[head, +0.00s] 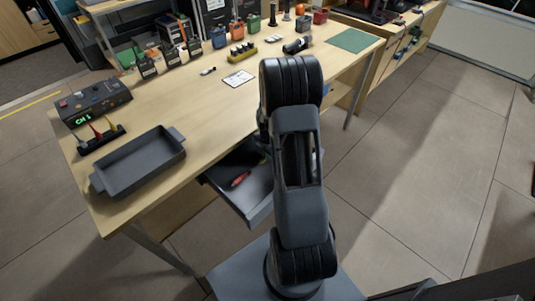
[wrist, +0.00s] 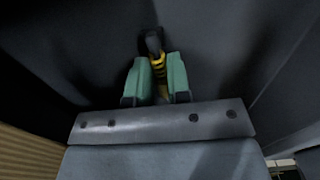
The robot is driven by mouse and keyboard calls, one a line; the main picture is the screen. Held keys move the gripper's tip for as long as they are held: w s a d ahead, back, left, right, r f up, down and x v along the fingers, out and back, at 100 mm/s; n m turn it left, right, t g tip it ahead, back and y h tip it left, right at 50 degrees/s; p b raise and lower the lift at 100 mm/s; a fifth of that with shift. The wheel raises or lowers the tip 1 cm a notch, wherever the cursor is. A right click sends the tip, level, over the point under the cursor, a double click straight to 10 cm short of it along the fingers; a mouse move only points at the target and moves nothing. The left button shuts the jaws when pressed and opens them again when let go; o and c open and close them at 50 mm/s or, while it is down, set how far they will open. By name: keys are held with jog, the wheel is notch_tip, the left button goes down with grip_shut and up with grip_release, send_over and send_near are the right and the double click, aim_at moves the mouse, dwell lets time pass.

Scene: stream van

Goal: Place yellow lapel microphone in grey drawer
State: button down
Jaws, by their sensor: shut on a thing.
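The yellow lapel microphone (wrist: 158,63), with a dark head, is between the green fingers of my gripper (wrist: 160,76) in the wrist view. My gripper is shut on it. The grey drawer (head: 258,211) hangs open under the table's front edge in the head view. In the wrist view, dark grey drawer surfaces (wrist: 85,50) surround the fingers, so my gripper appears to be in or just over the drawer. I cannot tell whether the microphone touches the floor. My arm hides the gripper and part of the drawer in the head view.
A red-handled thing (head: 240,179) lies in the drawer. On the table (head: 205,105) are a grey tray (head: 140,165), a control box (head: 93,101), several radios (head: 170,55) and a white card (head: 238,79). The floor at the right (head: 430,150) is clear.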

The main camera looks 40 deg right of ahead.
jog(key=shift+f, duration=0.2)
jog(key=c, duration=1.1)
grip_release()
jog(key=shift+r, duration=0.1)
notch_tip(320, 180, up, 12)
jog(key=p, duration=0.1)
jog(key=shift+s+a+r+m+t, duration=0.5)
jog(key=shift+s+a+r+m, duration=1.45)
jog(key=shift+a+m, duration=1.25)
jog(key=shift+s+a+r+m+t, duration=0.5)
jog(key=shift+s+a+r+m, duration=1.45)
jog(key=shift+a+m, duration=1.25)
jog(key=shift+s+a+r+m+t, duration=0.5)
jog(key=shift+s+a+r+m, duration=1)
jog(key=shift+s+a+m, duration=1.6)
jog(key=shift+w+d+m, duration=0.35)
jog(key=shift+w+m, duration=0.15)
jog(key=shift+w, duration=0.25)
